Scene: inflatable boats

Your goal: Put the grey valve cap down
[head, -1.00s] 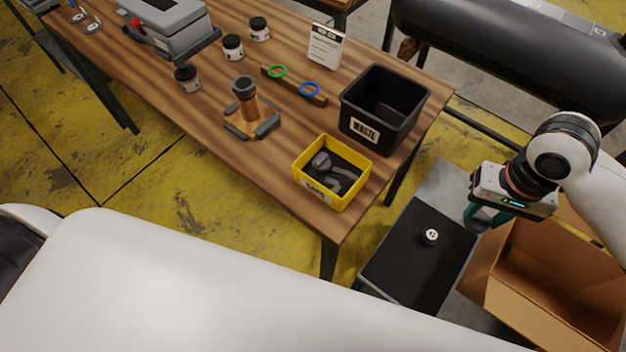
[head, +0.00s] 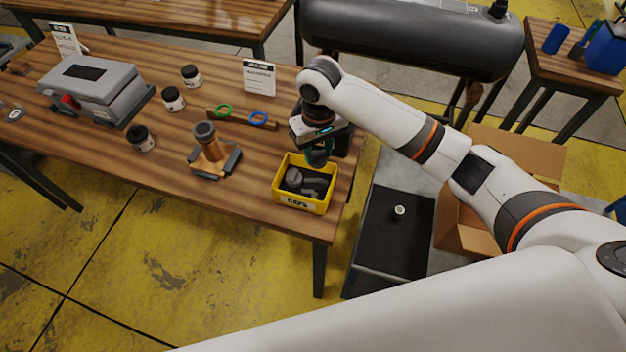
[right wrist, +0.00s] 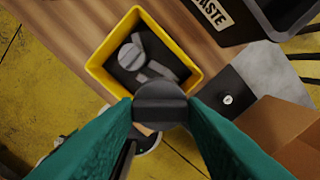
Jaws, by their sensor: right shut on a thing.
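My right gripper (head: 318,158) has green fingers and is shut on the grey valve cap (right wrist: 160,102), a round cap with a bar across it. The cap is held between the fingertips in the right wrist view. In the head view the gripper is above the back right side of the yellow caps bin (head: 318,204), and the held cap cannot be made out there. The bin stands on the wooden table's near right corner and also shows in the right wrist view (right wrist: 98,68). Dark grey caps or parts (right wrist: 132,56) lie in it. My left gripper is out of view.
The black waste bin (right wrist: 262,30) stands close to the yellow bin, mostly hidden by my right gripper in the head view. A cardboard box (head: 466,222) and a black-topped surface (head: 390,245) are right of the table.

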